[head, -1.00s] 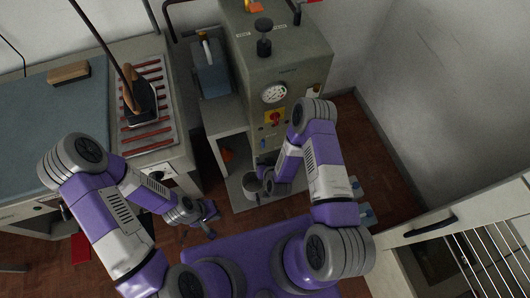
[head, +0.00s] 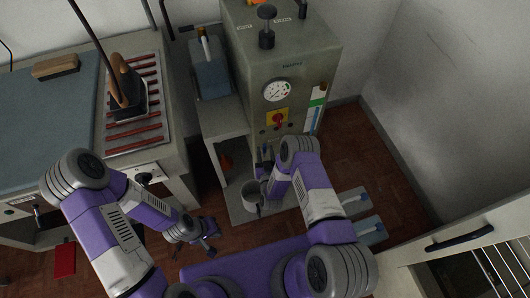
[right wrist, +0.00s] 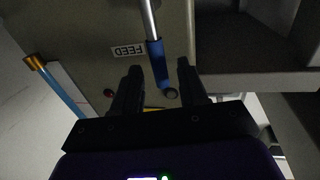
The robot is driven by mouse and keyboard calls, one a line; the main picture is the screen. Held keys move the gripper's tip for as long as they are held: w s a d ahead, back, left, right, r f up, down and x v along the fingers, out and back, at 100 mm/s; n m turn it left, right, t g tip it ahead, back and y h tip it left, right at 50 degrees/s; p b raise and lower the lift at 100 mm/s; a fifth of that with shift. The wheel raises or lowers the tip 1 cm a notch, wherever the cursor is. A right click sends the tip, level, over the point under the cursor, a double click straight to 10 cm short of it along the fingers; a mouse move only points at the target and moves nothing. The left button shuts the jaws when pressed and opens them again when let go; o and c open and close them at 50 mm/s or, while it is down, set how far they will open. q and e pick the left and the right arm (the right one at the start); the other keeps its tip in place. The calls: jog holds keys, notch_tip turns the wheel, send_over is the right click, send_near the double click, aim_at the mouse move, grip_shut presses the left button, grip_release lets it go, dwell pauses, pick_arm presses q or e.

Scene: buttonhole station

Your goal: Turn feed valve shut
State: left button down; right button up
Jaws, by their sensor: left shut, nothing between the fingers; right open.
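In the right wrist view the feed valve's lever (right wrist: 157,58) is a metal rod with a blue sleeve, beside a FEED label (right wrist: 128,51) on the grey cabinet. My right gripper (right wrist: 160,66) is open, with one finger on each side of the blue sleeve. I cannot tell whether either finger touches it. In the head view my right gripper (head: 263,168) is at the cabinet's lower front, and my own arm hides most of the valve. My left gripper (head: 209,246) is shut and empty, low in front of the bench, well away from the valve.
The grey cabinet (head: 300,72) carries a gauge (head: 277,90) and a red knob (head: 278,119) on a yellow plate. A grey pot (head: 250,197) stands on the low shelf beside my right gripper. An iron (head: 125,95) rests on the left bench. Floor right of the cabinet is partly open.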

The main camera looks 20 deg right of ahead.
jog(key=shift+w+d, duration=0.1)
jog(key=shift+w, duration=0.35)
jog(key=shift+c, duration=0.4)
grip_shut()
